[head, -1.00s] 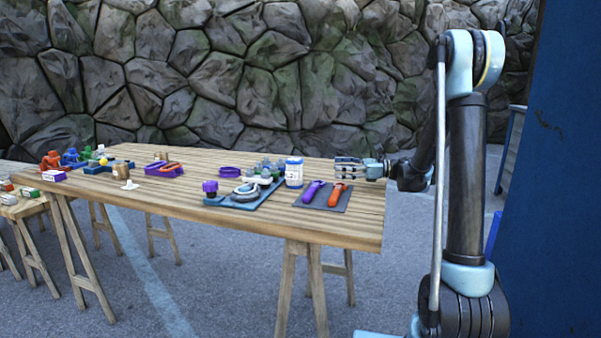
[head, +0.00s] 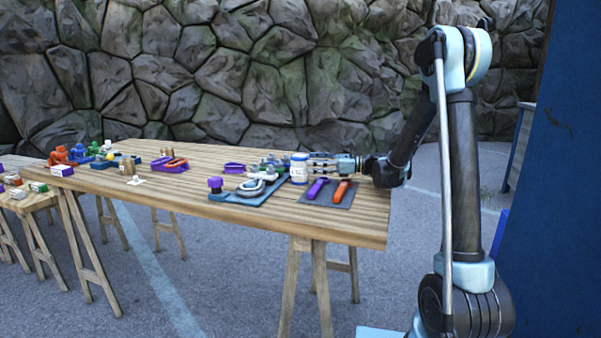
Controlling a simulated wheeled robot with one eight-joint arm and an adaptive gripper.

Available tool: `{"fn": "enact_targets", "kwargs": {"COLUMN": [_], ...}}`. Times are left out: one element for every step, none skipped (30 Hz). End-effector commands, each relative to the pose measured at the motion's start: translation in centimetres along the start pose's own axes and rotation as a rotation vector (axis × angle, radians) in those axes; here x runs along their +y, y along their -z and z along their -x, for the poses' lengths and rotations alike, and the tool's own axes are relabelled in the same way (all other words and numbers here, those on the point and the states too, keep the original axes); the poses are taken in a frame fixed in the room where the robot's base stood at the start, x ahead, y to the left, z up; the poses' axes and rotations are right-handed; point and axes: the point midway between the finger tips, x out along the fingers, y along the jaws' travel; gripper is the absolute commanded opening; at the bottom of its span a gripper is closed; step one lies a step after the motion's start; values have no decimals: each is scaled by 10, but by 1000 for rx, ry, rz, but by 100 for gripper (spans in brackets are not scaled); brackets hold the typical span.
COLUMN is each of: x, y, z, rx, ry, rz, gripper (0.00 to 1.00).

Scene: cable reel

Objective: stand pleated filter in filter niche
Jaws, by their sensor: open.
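The pleated filter is probably the upright white cylinder with blue bands (head: 299,169), standing near the right end of the wooden table. My gripper (head: 316,162) is open, level with the cylinder and just to its right, fingers pointing left. Its fingertips meet the cylinder's right edge in the picture; I cannot tell whether they touch it, reach around it or lie behind it. A blue base plate (head: 228,196) with a purple knob, a grey ring and greyish parts lies left of the cylinder. I cannot make out the filter niche at this size.
A dark mat (head: 336,199) with a purple tool (head: 317,188) and an orange tool (head: 342,190) lies in front of my gripper. A purple tray (head: 170,165) and small coloured parts stand farther left. The table's front right corner is bare.

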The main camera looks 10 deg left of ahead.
Motion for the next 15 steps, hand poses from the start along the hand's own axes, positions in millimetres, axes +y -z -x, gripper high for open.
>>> {"fn": "enact_targets", "kwargs": {"x": [0,0,1,1,2,3,4,4,5,6,6,6,6,6,6], "y": [0,0,0,1,1,2,2,3,3,4,4,4,4,4,4], "z": [-2,-3,-5,-7,-9,-14,-18,-21,-27,-31,-35,-41,-44,-47,-50], "rx": [0,0,0,0,0,0,0,0,0,0,0,0,0,0,0], "ry": [0,0,0,-1,-1,-3,-3,-3,-2,-3,-4,-2,-2,-3,-3], "rz": [0,0,0,0,0,0,0,0,0,0,0,0,0,0,0], "gripper": [79,79,79,79,79,79,79,79,79,79,79,79,79,79,79]}}
